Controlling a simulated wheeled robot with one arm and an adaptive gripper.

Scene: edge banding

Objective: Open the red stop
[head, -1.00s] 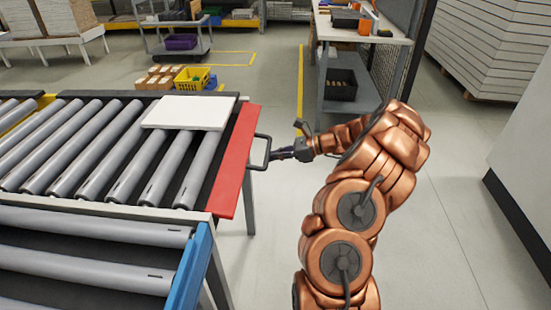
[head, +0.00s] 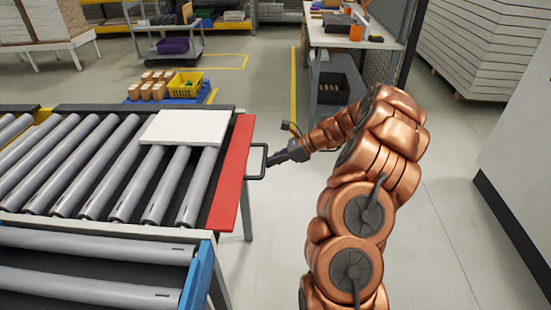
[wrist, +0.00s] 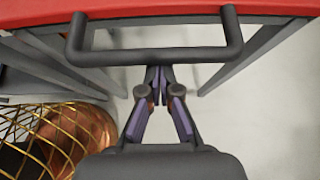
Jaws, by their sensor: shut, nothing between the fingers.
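The red stop (head: 232,172) is a long flat red bar across the right end of the upper roller conveyor. It carries a dark U-shaped handle (head: 264,162) on its outer side. In the wrist view the red stop (wrist: 190,9) spans the top edge, with the handle (wrist: 155,55) below it. My gripper (head: 271,163) is at the handle's outer side. In the wrist view my gripper (wrist: 158,74) has its fingertips together, empty, right at the middle of the handle bar. I cannot tell whether they touch it.
A white panel (head: 186,127) lies on the rollers (head: 120,170) beside the stop. A lower conveyor with a blue end piece (head: 198,275) is in front. A yellow crate (head: 187,83) and a workbench (head: 345,40) stand behind. The floor right of the conveyor is clear.

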